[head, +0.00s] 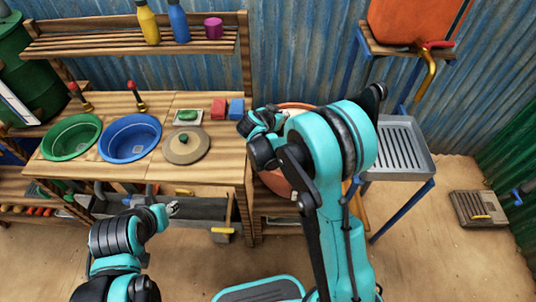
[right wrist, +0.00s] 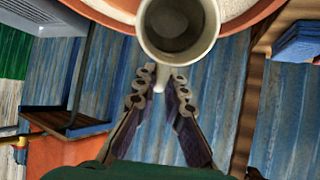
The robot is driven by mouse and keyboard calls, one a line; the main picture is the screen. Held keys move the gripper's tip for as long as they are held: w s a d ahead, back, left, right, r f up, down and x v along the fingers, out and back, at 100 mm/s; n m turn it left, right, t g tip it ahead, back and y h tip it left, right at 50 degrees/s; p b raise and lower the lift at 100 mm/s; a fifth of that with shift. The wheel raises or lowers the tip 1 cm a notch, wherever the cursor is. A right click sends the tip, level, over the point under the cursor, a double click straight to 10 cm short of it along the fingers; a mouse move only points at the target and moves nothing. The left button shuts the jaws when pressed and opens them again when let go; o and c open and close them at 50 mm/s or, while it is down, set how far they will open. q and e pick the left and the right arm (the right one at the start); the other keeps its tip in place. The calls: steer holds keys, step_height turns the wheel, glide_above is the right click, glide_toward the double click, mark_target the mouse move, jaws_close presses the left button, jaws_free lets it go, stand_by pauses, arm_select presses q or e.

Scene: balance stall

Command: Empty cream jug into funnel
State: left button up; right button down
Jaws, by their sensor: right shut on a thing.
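A cream jug (right wrist: 206,45) shows at the top of the right wrist view, its round mouth facing the camera and its inside grey; I cannot tell whether anything is in it. My right gripper (right wrist: 165,76) is shut on its handle. In the head view my right arm hides the jug, and the right gripper (head: 258,122) is mostly behind my arm. A large round terracotta vessel (head: 296,106) is behind my right arm; its rim also shows beyond the jug (right wrist: 262,12). I cannot make out a funnel for certain. My left gripper (head: 174,208) is low before the bench; its jaws are too small to judge.
The wooden bench (head: 75,165) holds a green basin (head: 72,137), a blue basin (head: 130,137), a round lid (head: 184,146), and red (head: 218,109) and blue (head: 236,109) blocks. A metal drain tray (head: 402,145) stands right. An orange tank (head: 415,20) is above it.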

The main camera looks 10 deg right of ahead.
steer(key=shift+s+a+r+t+h+b, duration=0.25)
steer(key=shift+a+r+t+h+b, duration=0.1)
steer(key=shift+r+t+h, duration=0.1)
arm_select(q)
steer(key=shift+s+a+f, duration=0.2)
steer(key=shift+s+f, duration=0.05)
steer(key=shift+f, duration=0.2)
arm_select(e)
steer(key=shift+s, duration=0.1)
arm_select(q)
steer(key=shift+s+a+f+b, duration=0.1)
steer(key=shift+s+f+b, duration=0.1)
steer(key=shift+f+b, duration=0.5)
arm_select(e)
steer(key=shift+s+a+r+t+h, duration=0.35)
steer(key=shift+t+h, duration=0.1)
steer(key=shift+t, duration=0.1)
steer(key=shift+s+a+r+t+h+b, duration=0.2)
steer(key=shift+s+a+t+h+b, duration=0.4)
steer(key=shift+s+a+b, duration=0.3)
arm_select(q)
steer(key=shift+s+a+f, duration=0.2)
steer(key=shift+s+f, duration=0.05)
steer(key=shift+f, duration=0.2)
steer(key=shift+s+a+f, duration=0.2)
steer(key=shift+f, duration=0.2)
arm_select(e)
steer(key=shift+s+a+r, duration=0.1)
steer(key=shift+s+r, duration=0.05)
